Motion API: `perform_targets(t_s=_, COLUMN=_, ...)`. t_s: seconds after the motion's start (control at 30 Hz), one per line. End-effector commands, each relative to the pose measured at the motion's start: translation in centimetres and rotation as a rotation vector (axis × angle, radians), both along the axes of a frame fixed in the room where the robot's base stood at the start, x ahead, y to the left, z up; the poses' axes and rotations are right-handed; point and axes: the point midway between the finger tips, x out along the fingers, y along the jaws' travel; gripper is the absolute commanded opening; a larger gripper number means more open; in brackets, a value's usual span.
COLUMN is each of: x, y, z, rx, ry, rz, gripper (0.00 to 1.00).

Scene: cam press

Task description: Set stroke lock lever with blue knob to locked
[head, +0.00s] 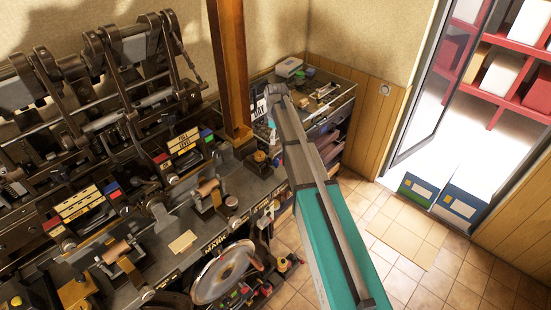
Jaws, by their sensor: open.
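The cam press (70,160) is a dark metal machine with several levers and shafts along the left wall. I cannot clearly pick out a stroke lock lever with a blue knob on it. A small blue block (206,134) sits beside a green and a red one at the press's right. Another small blue piece (109,188) shows further left among coloured blocks. My arm reaches from the bottom edge up to the bench's right end, and its far end is in front of the bench. I cannot make out my gripper.
A wooden post (230,75) stands between the press and a second bench (338,103). A large round wheel (224,272) sits low in front.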

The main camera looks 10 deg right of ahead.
Motion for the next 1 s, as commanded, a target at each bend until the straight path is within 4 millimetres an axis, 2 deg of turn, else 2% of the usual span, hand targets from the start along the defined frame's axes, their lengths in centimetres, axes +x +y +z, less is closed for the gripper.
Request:
perform_targets(t_s=0.47, x=0.0, y=0.2, z=-0.8, rx=0.0, ry=0.0, rz=0.001, gripper=0.76)
perform_targets(t_s=1.0, x=0.0, y=0.3, z=-4.7, rx=0.0, ry=0.0, rz=0.002, gripper=0.76)
